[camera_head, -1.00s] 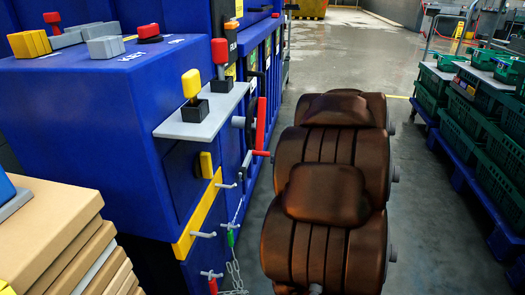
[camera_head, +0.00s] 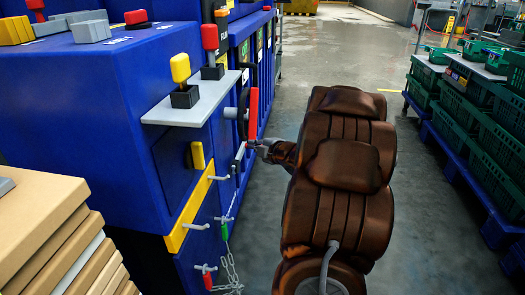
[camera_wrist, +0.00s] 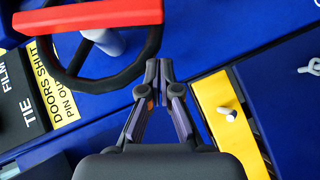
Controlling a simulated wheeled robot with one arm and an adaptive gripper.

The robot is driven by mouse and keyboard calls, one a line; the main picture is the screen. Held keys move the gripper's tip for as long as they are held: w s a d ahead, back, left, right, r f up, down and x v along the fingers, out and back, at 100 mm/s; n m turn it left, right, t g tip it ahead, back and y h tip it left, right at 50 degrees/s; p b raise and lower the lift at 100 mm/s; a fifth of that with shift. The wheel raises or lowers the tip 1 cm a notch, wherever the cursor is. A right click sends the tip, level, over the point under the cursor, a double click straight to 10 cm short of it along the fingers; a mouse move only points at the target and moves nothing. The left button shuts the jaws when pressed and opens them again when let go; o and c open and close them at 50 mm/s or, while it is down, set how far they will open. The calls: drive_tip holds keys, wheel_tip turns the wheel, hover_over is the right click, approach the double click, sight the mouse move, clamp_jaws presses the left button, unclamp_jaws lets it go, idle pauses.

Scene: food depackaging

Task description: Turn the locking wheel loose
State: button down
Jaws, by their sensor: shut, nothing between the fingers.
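The locking wheel is a black ring with a red bar, on the front of the blue machine. In the head view the wheel (camera_head: 243,117) shows nearly edge-on, its red bar (camera_head: 253,104) standing out. In the wrist view the wheel's black rim (camera_wrist: 152,42) fills the upper left, with the red bar (camera_wrist: 90,16) across it and a grey hub behind. In the head view my gripper (camera_head: 262,148) is small and partly hidden by my arm.
A yellow plate (camera_wrist: 234,125) with a grey peg lies right of my gripper in the wrist view. A grey shelf (camera_head: 190,112) with levers juts out above. Cardboard boxes (camera_head: 35,225) stand at lower left, green crates (camera_head: 500,135) at right. A chain (camera_head: 232,270) hangs low.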

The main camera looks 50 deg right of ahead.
drive_tip(key=shift+w+d+f+b, duration=0.3)
drive_tip(key=shift+w+d+f, duration=0.15)
drive_tip(key=shift+w+d, duration=0.35)
drive_tip(key=shift+w+d+f+b, duration=0.25)
drive_tip(key=shift+w+d+f, duration=0.2)
drive_tip(key=shift+w+d, duration=0.35)
drive_tip(key=shift+w+d+f+t+b, duration=0.3)
drive_tip(key=shift+d+f+b, duration=0.2)
drive_tip(key=shift+b, duration=0.75)
